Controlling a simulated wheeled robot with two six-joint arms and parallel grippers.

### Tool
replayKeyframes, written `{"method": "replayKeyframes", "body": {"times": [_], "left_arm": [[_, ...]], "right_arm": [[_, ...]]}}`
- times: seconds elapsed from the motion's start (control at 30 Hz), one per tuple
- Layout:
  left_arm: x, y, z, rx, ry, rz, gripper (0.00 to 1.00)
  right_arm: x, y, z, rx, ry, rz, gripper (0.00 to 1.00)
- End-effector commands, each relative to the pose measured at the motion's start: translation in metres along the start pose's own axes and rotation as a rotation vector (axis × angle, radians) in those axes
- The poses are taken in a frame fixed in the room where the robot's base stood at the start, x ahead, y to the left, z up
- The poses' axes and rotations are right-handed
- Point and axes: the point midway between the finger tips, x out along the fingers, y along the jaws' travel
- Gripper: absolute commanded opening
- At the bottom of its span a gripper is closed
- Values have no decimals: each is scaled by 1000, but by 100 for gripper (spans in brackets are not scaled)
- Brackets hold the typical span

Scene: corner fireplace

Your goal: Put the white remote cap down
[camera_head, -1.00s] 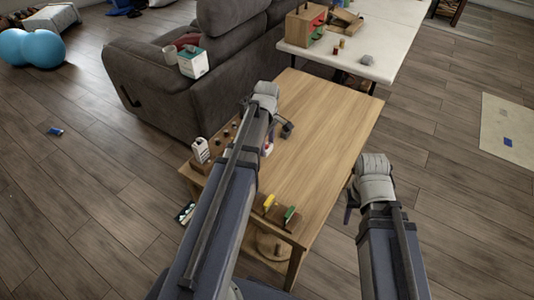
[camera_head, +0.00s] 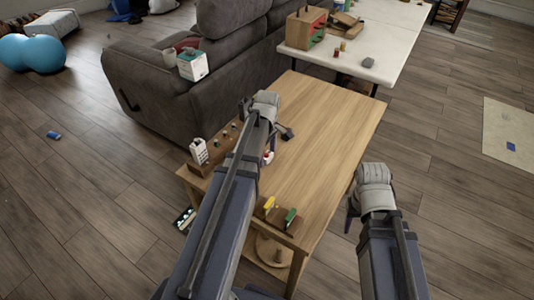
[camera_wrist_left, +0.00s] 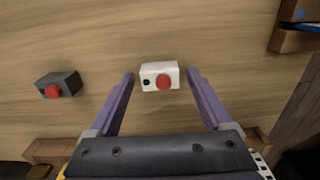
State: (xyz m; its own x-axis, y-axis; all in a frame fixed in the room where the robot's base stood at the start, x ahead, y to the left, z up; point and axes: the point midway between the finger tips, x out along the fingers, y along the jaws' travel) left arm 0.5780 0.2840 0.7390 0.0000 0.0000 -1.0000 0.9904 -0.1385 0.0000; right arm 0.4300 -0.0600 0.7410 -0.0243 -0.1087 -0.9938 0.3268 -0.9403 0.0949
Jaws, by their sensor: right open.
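The white remote cap (camera_wrist_left: 151,73), a small white block with a red button and a dark spot, shows between the two fingers of my left gripper (camera_wrist_left: 161,76) in the left wrist view. The fingers are apart, with a gap on each side of it. It appears to rest on the wooden table (camera_head: 325,140); in the head view its white and red part (camera_head: 268,157) shows beside my left arm. My right gripper (camera_head: 352,196) is open and empty off the table's right edge.
A black block with a red button (camera_wrist_left: 58,83) lies left of the cap in the wrist view. A wooden holder with a white grater (camera_head: 199,152) stands at the table's left edge. Another holder with yellow and green pieces (camera_head: 274,215) is at the near edge. The table's right half is clear.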

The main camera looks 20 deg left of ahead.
Motion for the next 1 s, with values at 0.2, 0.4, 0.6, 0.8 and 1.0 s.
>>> {"method": "replayKeyframes", "body": {"times": [0.2,0.4,0.6,0.8,1.0], "left_arm": [[0,0,0,0,0,0,86],[-4,0,0,0,0,0,86],[-21,0,0,0,0,0,86],[-48,0,0,0,0,0,86],[-78,0,0,0,0,0,86]], "right_arm": [[0,0,0,0,0,0,50],[-4,0,0,0,0,0,50],[-21,2,1,0,0,0,50],[-48,5,3,0,0,0,50],[-78,8,5,1,0,0,50]]}}
